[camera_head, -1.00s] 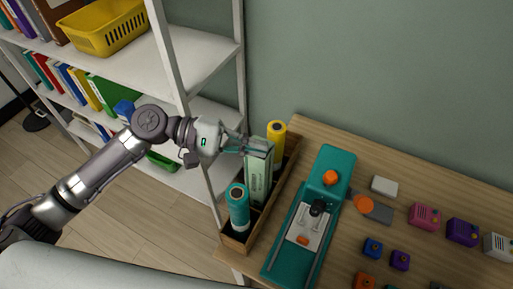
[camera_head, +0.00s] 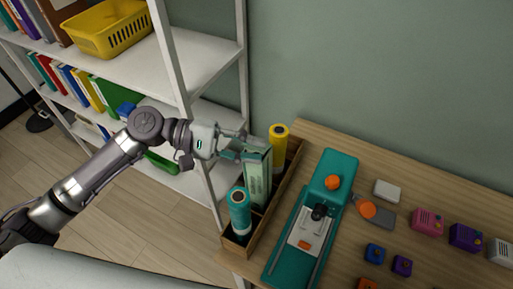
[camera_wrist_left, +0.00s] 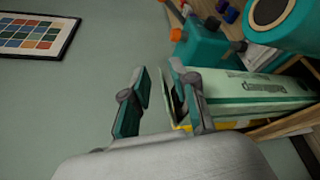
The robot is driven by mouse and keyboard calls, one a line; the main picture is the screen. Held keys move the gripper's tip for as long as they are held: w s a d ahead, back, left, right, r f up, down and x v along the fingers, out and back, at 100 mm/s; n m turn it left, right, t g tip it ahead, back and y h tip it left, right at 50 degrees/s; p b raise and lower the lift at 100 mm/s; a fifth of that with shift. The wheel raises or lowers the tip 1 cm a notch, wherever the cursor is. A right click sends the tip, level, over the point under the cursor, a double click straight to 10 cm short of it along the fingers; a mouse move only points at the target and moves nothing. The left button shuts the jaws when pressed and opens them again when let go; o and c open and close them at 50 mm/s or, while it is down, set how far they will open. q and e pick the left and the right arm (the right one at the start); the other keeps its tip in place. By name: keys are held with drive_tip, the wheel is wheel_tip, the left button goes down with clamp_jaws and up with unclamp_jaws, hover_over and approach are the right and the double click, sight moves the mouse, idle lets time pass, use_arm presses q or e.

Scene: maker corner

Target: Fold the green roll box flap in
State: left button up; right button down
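The pale green roll box (camera_head: 257,178) stands upright in a wooden tray (camera_head: 287,187), between a teal roll and a yellow roll. In the left wrist view the box (camera_wrist_left: 250,95) lies sideways, its open end facing my left gripper (camera_wrist_left: 158,72). A thin pale strip, apparently the flap (camera_wrist_left: 167,100), stands out from that end between the fingers. One finger overlaps the box's end; I cannot tell whether it touches. In the head view my left gripper (camera_head: 240,145) is at the box's top left, fingers apart. My right gripper is not in view.
The teal roll (camera_head: 239,211) stands in front of the box and the yellow roll (camera_head: 278,148) behind it. A teal machine (camera_head: 288,258) is to the right on the wooden table (camera_head: 345,262). A white shelf (camera_head: 205,68) stands close behind my left arm.

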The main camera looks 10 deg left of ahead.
use_arm(q)
drive_tip(key=a+r, duration=0.1)
drive_tip(key=a, duration=0.5)
drive_tip(key=shift+s+a+r, duration=0.15)
drive_tip(key=shift+a, duration=0.25)
drive_tip(key=shift+c, duration=0.4)
